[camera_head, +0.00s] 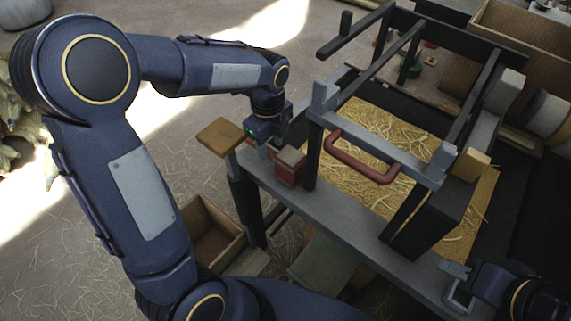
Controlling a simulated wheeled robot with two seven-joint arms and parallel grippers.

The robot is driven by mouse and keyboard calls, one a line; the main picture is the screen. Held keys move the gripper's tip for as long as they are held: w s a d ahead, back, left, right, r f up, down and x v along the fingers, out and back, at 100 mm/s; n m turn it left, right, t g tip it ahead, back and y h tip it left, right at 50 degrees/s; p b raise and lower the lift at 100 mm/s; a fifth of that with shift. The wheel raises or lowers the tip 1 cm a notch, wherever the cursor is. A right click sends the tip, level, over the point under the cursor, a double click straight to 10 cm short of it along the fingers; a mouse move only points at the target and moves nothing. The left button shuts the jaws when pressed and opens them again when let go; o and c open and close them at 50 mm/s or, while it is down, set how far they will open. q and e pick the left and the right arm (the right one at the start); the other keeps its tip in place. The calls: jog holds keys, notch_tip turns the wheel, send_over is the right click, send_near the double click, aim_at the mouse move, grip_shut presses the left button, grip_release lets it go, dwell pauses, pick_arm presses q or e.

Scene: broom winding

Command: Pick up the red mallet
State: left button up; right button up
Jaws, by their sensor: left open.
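A red block with a paler top (290,166), which looks like the mallet's head, rests on the near-left part of the grey bench rail. No handle can be made out clearly; a reddish-brown piece to its left is partly hidden by my gripper. My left gripper (266,139) is open, pointing down just behind and left of the red block, and does not visibly hold it. My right gripper (457,289) is at the lower right by the bench's front edge, far from the block; its jaws are too small to read.
A dark frame with a red bar handle (360,157) stands over straw (375,130) right of the block. A small wooden board (220,136) sits at the bench's left corner. An open wooden box (211,235) is on the floor below. A carton (525,40) stands at the back right.

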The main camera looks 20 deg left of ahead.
aim_at(272, 151)
pick_arm(q)
notch_tip(272, 151, down, 5)
jog(key=shift+d+f+b, duration=0.15)
jog(key=shift+b, duration=0.55)
grip_shut()
